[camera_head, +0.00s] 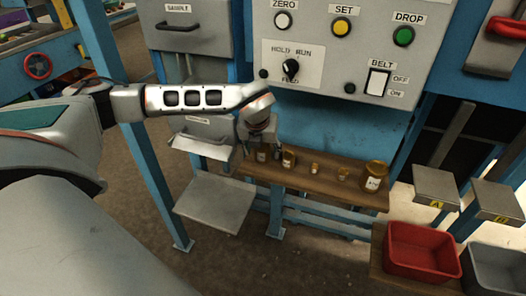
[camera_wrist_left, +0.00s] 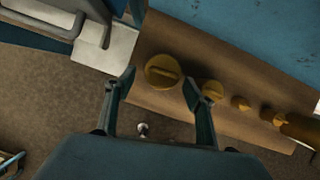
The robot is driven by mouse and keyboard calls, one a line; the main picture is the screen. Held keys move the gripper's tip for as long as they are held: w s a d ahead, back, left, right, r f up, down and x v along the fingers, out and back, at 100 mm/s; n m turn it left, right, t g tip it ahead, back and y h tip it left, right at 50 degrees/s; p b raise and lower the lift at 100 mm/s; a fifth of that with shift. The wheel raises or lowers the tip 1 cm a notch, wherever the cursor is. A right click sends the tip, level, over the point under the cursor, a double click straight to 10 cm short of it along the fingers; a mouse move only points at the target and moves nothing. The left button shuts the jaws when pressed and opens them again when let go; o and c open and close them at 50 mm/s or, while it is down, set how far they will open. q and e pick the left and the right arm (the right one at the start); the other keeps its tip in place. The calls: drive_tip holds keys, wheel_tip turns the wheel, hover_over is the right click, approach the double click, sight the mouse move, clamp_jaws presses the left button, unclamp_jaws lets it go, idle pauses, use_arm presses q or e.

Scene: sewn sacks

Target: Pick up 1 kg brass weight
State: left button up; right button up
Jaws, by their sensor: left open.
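Several brass weights stand in a row on a brown wooden shelf (camera_head: 320,182). The leftmost weight (camera_head: 262,155) is partly hidden by my left gripper (camera_head: 261,143). In the left wrist view this round weight (camera_wrist_left: 162,71), with a bar across its top, lies between the open fingertips (camera_wrist_left: 158,84), seen from above. I see no grip on it. A second weight (camera_head: 288,158) stands just right of it, then two smaller ones (camera_head: 314,168) and a large labelled one (camera_head: 375,177) at the right end. I cannot read which is 1 kg. My right gripper is not in view.
A control panel (camera_head: 350,50) stands above and behind the shelf. A grey plate (camera_head: 215,202) is at lower left, beside a blue post (camera_head: 140,150). A red bin (camera_head: 420,250) and a grey bin (camera_head: 495,268) stand at lower right. The second weight is close to the right finger.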

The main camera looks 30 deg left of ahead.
use_arm(q)
drive_tip(key=shift+w+a, duration=0.25)
drive_tip(key=shift+w, duration=0.45)
drive_tip(key=shift+w+a+f, duration=0.15)
drive_tip(key=shift+w+f, duration=0.05)
drive_tip(key=shift+f, duration=0.35)
clamp_jaws()
drive_tip(key=shift+w+r, duration=0.1)
drive_tip(key=shift+r, duration=0.1)
